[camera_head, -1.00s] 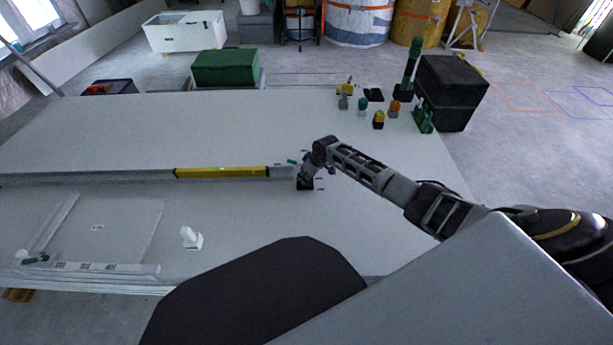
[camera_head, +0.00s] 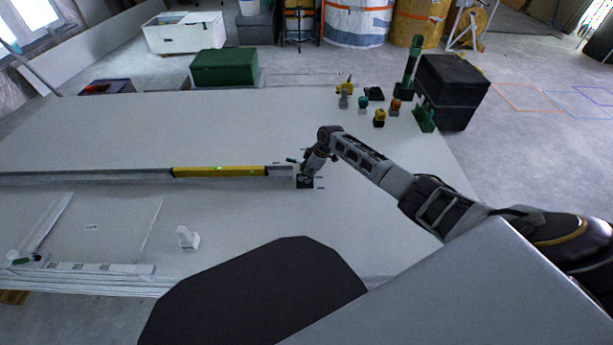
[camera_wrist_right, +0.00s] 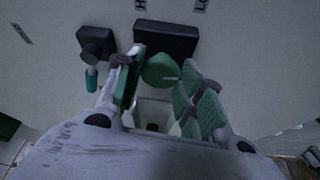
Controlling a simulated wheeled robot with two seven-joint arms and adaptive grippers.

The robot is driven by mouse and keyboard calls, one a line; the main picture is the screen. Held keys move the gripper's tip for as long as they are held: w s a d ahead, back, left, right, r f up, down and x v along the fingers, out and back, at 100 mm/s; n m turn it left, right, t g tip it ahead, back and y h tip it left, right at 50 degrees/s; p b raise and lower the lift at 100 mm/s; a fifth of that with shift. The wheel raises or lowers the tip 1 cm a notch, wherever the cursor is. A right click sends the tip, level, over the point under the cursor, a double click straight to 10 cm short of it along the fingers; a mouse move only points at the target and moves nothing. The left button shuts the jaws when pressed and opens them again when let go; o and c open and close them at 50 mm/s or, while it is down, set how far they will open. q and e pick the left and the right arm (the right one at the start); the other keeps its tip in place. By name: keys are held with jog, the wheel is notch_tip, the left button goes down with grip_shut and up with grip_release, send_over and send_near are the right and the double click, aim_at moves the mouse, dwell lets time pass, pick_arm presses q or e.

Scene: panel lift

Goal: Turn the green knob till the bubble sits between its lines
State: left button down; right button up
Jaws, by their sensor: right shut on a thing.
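The green knob (camera_wrist_right: 160,69) sits between the fingers of my right gripper (camera_wrist_right: 164,88) in the right wrist view, in front of a dark block (camera_wrist_right: 165,38). The fingers have green pads and are shut on the knob; a pale mark shows on it. In the head view my right gripper (camera_head: 305,174) is down at the dark block by the rail's right end and hides the knob. The yellow spirit level (camera_head: 219,171) lies along the rail with a small bright green vial in its middle. The bubble and its lines are too small to tell. My left gripper is out of view.
A small dark fitting with a teal-tipped lever (camera_wrist_right: 92,75) stands left of the knob. Several small coloured knobs and a black box (camera_head: 450,90) stand at the panel's far right. A white bracket (camera_head: 188,238) stands at the front. The panel (camera_head: 120,130) is mostly bare.

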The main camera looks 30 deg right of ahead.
jog(key=shift+n+b, duration=0.6)
jog(key=shift+n, duration=0.2)
jog(key=shift+w+g+y, duration=0.1)
jog(key=shift+g+y, duration=0.2)
jog(key=o, duration=0.7)
jog(key=shift+v, duration=6)
jog(key=shift+a, duration=0.1)
